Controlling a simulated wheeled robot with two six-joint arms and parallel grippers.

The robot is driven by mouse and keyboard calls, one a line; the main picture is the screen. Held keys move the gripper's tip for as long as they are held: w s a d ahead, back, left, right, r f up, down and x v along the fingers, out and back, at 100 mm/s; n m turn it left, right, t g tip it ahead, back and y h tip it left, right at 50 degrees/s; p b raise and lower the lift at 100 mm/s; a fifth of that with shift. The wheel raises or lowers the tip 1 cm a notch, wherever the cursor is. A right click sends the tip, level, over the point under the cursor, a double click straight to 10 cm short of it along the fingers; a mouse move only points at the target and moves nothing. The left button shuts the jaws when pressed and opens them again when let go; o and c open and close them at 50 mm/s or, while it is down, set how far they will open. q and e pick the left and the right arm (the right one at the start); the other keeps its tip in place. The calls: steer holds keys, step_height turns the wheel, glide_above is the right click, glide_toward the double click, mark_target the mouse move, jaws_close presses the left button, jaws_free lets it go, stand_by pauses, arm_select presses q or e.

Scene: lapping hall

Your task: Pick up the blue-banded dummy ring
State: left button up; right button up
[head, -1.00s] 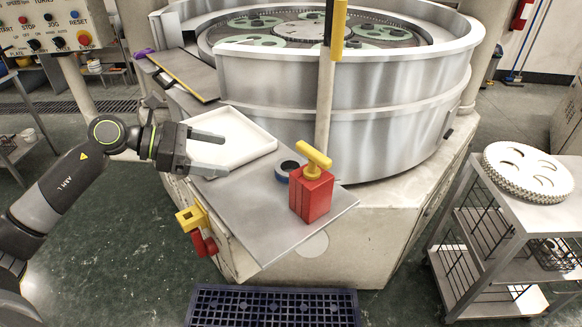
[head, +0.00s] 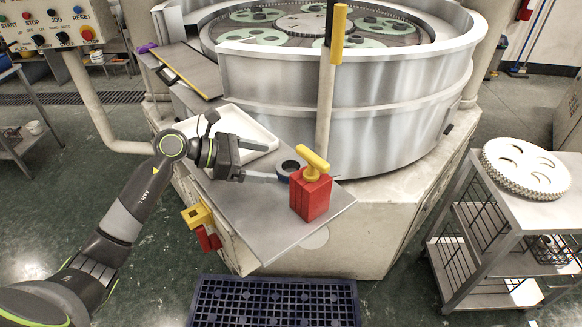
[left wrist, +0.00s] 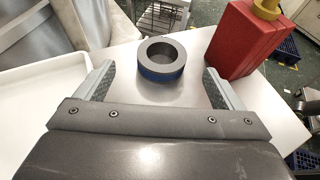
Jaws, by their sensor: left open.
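The blue-banded dummy ring (head: 290,170) is a dark grey ring with a blue lower band, lying flat on the metal shelf (head: 262,232). In the left wrist view the ring (left wrist: 162,60) sits just ahead of the fingertips, centred between them. My left gripper (head: 268,178) is open and empty, low over the shelf and just left of the ring. Its two fingers show in the left wrist view (left wrist: 160,78), one on each side. In the head view the gripper is close to the ring's left side. My right gripper is in neither view.
A red block with a yellow T-handle (head: 311,195) stands close to the ring's right. A white tray (head: 258,140) lies behind the gripper. A yellow-topped post (head: 338,35) and the large steel machine wall (head: 400,85) rise behind. The shelf's front part is clear.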

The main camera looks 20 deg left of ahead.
mark_target(282, 167)
arm_select(q)
steer(key=shift+w+d+f+p, duration=0.2)
steer(key=shift+d+f+p, duration=0.05)
steer(key=shift+d+p, duration=0.35)
steer(key=x, duration=0.1)
steer(key=p+x, duration=0.1)
steer(key=shift+w+d+f+p, duration=0.1)
steer(key=shift+d+f+p, duration=0.2)
steer(key=shift+f, duration=0.15)
steer(key=shift+w+d+f, duration=0.25)
steer(key=shift+f, duration=0.05)
steer(key=shift+c, duration=0.4)
steer(key=shift+r, duration=0.1)
steer(key=c, duration=1.3)
